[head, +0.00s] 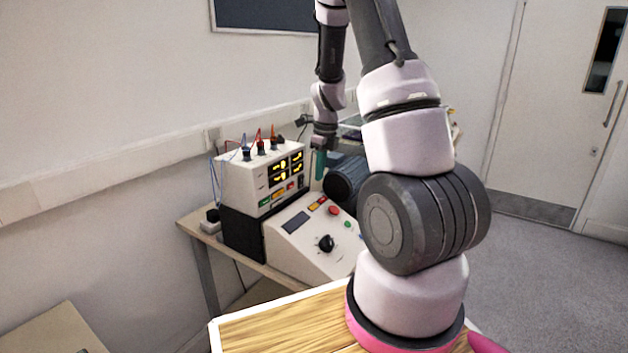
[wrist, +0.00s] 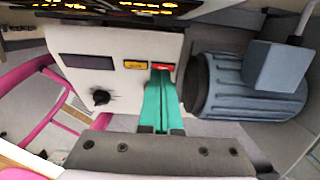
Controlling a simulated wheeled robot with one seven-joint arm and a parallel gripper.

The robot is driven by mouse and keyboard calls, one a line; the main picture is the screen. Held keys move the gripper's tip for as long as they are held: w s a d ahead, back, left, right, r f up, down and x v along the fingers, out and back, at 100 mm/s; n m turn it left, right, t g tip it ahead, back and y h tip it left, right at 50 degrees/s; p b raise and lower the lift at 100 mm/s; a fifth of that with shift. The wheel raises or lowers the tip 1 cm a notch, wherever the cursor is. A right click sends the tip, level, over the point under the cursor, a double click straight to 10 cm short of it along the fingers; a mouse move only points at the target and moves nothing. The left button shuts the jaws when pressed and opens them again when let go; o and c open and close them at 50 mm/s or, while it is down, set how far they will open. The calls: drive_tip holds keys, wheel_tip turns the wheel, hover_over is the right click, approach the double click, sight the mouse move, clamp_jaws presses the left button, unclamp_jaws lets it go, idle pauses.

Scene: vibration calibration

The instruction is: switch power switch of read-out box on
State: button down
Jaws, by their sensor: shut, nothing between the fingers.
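The read-out box (head: 262,178) is a cream case with lit yellow displays, standing on a dark box. Its lower front carries small green, orange and red parts; I cannot tell which is the power switch or how it is set. In the wrist view only its lit front (wrist: 130,6) shows, along the top edge. My gripper (head: 319,178) has teal fingers, shut and empty, to the right of the read-out box. In the wrist view the fingertips (wrist: 162,76) point toward a red part (wrist: 162,67) on the sloped panel; contact is unclear.
The sloped control panel (head: 290,238) has a black knob (head: 326,243), a dark display and red, yellow and green parts. A blue-grey ribbed motor (wrist: 228,85) stands close to the right of my fingers. Wires (head: 262,140) rise from the read-out box's top.

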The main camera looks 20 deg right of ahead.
wheel_tip(320, 180, up, 6)
drive_tip(key=s+d, duration=0.1)
drive_tip(key=s, duration=0.1)
drive_tip(key=shift+d, duration=0.1)
drive_tip(key=shift+r, duration=0.1)
idle(0.3)
drive_tip(key=s+a+r+n+t+y, duration=0.1)
drive_tip(key=s+a+r+n, duration=0.35)
drive_tip(key=r, duration=0.25)
drive_tip(key=s+a+r+n+t, duration=0.2)
drive_tip(key=s+a+r+n, duration=0.1)
drive_tip(key=r+n, duration=0.35)
drive_tip(key=s+a+r+n+t, duration=0.1)
drive_tip(key=s+a+r+n, duration=0.1)
drive_tip(key=s+r+n, duration=0.2)
drive_tip(key=s+a+r+n+t, duration=0.2)
drive_tip(key=s+a+r+n, duration=0.1)
drive_tip(key=s+n, duration=0.7)
drive_tip(key=shift+s+r, duration=0.3)
drive_tip(key=shift+r, duration=0.5)
